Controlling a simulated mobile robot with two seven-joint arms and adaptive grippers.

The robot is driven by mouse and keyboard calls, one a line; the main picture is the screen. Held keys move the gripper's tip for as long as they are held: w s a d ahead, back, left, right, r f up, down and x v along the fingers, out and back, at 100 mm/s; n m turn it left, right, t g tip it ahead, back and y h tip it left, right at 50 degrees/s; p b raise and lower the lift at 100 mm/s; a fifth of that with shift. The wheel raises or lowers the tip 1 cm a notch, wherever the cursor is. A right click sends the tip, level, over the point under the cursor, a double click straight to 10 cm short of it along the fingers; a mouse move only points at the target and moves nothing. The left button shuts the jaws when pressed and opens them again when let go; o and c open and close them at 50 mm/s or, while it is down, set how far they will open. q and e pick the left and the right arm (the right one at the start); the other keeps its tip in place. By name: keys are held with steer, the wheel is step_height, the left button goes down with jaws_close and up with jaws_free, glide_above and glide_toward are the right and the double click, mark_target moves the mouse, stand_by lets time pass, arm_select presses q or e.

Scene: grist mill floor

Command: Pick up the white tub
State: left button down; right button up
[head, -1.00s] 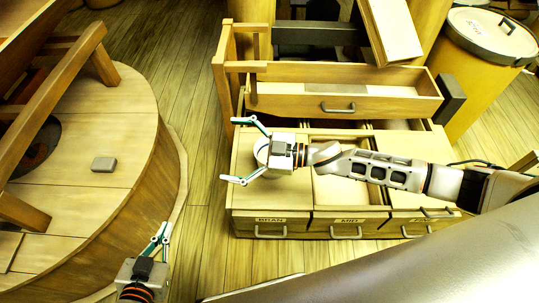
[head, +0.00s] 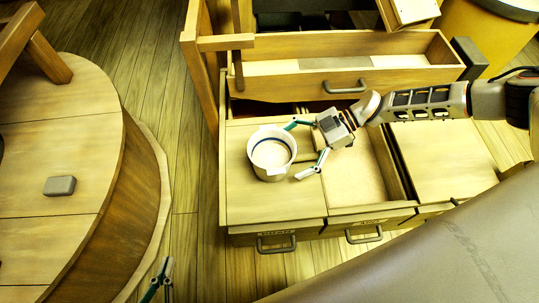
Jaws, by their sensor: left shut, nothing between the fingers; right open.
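The white tub (head: 271,170) stands upright on the closed lid of the left bin, labelled BRAN. It is round and open at the top, with a dark band inside and a pale bottom. My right gripper (head: 295,152) is open just right of the tub, its spread fingers pointing left at it. The upper fingertip is close to the tub's rim; I cannot tell whether it touches. Nothing is between the fingers. My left gripper (head: 163,276) is shut and empty at the bottom edge, over the floor, with only its fingers showing.
The bin chest has a middle bin (head: 352,178) that is partly open and a lid (head: 440,160) at right. A long wooden drawer (head: 340,82) stands behind. A round wooden platform (head: 60,130) at left carries a small grey block (head: 59,186). Plank floor lies between.

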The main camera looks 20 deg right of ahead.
mark_target(271, 166)
steer(key=b+x, duration=0.1)
steer(key=x, duration=0.4)
steer(key=shift+w+a+f+b, duration=0.15)
steer(key=shift+w+f+b, duration=0.05)
steer(key=shift+f+b, duration=0.15)
steer(key=shift+w+a, duration=0.15)
steer(key=shift+a, duration=0.2)
arm_select(q)
steer(key=shift+w+d+r+n+h, duration=0.2)
steer(key=shift+d+r, duration=0.1)
steer(key=shift+d, duration=0.15)
steer(key=shift+w+d+r+n+h, duration=0.1)
steer(key=shift+w+d+r, duration=0.15)
steer(key=shift+d, duration=0.15)
arm_select(e)
steer(key=shift+r, duration=0.1)
steer(key=c, duration=1.5)
